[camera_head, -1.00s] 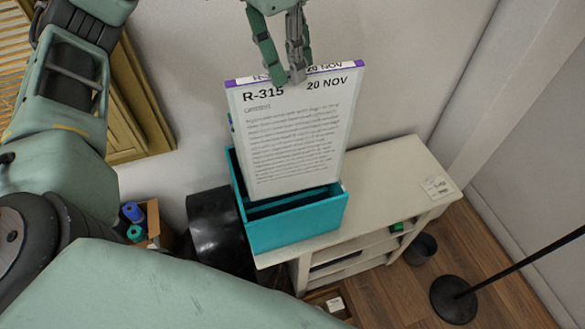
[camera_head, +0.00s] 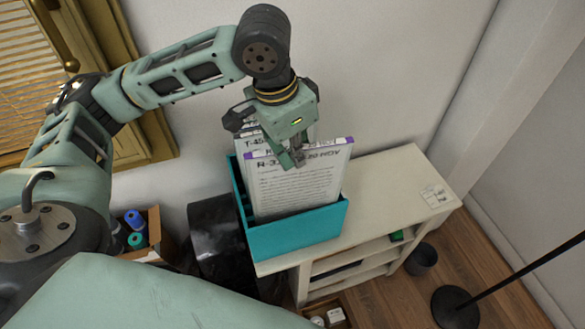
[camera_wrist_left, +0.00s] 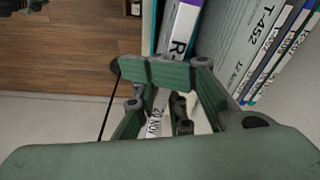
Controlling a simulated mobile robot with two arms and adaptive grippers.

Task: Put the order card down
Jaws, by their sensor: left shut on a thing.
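The order card (camera_head: 298,190), white with a purple top edge and "R-3… 20 NOV" printed on it, stands in the front of the teal box (camera_head: 295,235). Its lower part is hidden behind the box's front wall. My left gripper (camera_head: 292,158) is above the box, shut on the card's top edge. The left wrist view shows the fingers (camera_wrist_left: 160,100) across the card's purple-edged top (camera_wrist_left: 184,25). Another card marked "T-45…" (camera_head: 252,144) stands behind it; it reads T-452 in the left wrist view (camera_wrist_left: 245,45). My right gripper is not in view.
The teal box stands on a cream shelf unit (camera_head: 390,185) against the wall. A small white label (camera_head: 436,195) lies at its right end. A black bin (camera_head: 421,259) and lamp base (camera_head: 456,307) stand on the floor. The shelf top right of the box is mostly clear.

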